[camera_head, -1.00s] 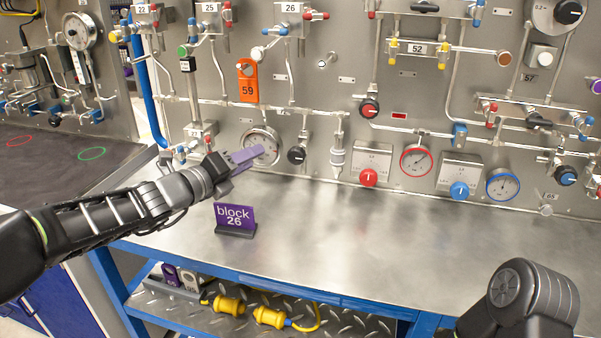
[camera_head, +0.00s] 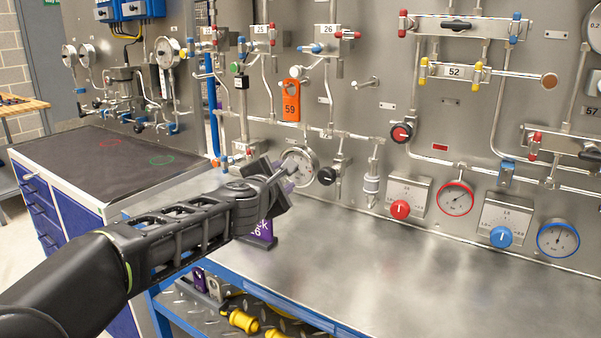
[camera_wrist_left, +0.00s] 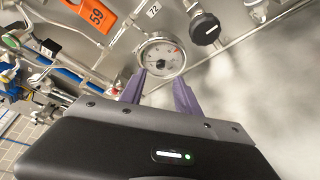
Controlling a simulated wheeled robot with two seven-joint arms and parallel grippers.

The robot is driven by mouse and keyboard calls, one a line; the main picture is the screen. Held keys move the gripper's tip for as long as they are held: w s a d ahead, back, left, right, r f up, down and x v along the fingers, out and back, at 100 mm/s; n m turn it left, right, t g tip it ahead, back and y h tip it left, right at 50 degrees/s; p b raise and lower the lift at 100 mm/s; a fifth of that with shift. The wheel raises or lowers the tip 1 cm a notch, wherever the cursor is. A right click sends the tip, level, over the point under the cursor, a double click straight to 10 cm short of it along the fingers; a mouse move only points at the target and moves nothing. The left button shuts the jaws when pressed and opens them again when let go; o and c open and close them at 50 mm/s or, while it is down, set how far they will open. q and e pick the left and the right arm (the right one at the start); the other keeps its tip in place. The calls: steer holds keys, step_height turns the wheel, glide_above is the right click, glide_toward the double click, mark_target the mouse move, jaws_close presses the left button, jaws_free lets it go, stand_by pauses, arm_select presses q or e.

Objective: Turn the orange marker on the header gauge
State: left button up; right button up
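A round white-faced gauge (camera_head: 301,164) with a metal rim is on the panel below the orange 59 tag; I take it as the header gauge. It also shows in the left wrist view (camera_wrist_left: 161,57), just beyond my fingertips. A small reddish mark is on its dial there; I cannot make out a distinct orange marker. My left gripper (camera_head: 289,177) is in front of the gauge's lower left. In the wrist view its two purple fingers (camera_wrist_left: 160,82) stand apart, with nothing between them. Whether they touch the gauge is unclear. My right gripper is not in view.
A black knob (camera_head: 327,175) is right of the gauge. The orange 59 tag (camera_head: 291,100) hangs above it. The metal bench top (camera_head: 400,265) is clear to the right.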

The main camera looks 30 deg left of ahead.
arm_select(q)
steer(key=shift+d, duration=0.1)
steer(key=b+x, duration=0.1)
steer(key=x, duration=0.7)
steer(key=shift+c, duration=0.5)
jaws_close()
